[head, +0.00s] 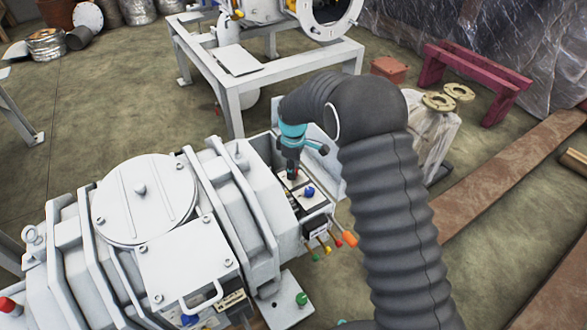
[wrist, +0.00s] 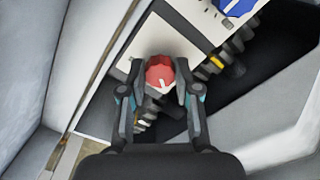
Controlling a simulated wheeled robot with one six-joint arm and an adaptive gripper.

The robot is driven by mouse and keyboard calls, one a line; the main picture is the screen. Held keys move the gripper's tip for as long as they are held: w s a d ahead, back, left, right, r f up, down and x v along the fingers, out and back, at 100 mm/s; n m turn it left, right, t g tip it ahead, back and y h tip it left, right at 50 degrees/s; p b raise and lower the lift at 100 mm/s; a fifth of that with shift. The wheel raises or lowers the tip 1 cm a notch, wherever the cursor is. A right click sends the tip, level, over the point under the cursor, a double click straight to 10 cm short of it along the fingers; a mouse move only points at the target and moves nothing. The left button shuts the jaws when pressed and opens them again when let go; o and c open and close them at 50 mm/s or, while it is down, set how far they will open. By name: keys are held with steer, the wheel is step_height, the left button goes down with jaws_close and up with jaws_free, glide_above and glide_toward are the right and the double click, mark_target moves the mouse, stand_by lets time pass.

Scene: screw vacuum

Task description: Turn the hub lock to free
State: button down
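A red knob with a white pointer mark (wrist: 161,77) sits on a pale panel in the wrist view. I take it for the hub lock, but no label is readable. My gripper (wrist: 162,72) has one finger on each side of the knob, close against it, and looks shut on it. The white mark is near the knob's front and slants slightly. In the head view my gripper (head: 291,172) points down at the panel on the end of the white machine (head: 235,200). It hides most of the red knob there.
A blue knob (head: 309,192) is beside the red one on the panel and also shows in the wrist view (wrist: 236,7). An orange-tipped lever (head: 349,239) and several small coloured handles stick out below the panel. A pale wall (wrist: 40,60) stands close left of my gripper.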

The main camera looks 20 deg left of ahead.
steer(key=shift+m, duration=0.5)
steer(key=m, duration=0.4)
steer(key=shift+m, duration=0.3)
steer(key=m+b, duration=0.1)
steer(key=m, duration=0.4)
steer(key=shift+m, duration=0.3)
steer(key=m, duration=1)
steer(key=shift+m, duration=0.4)
steer(key=c, duration=0.8)
jaws_free()
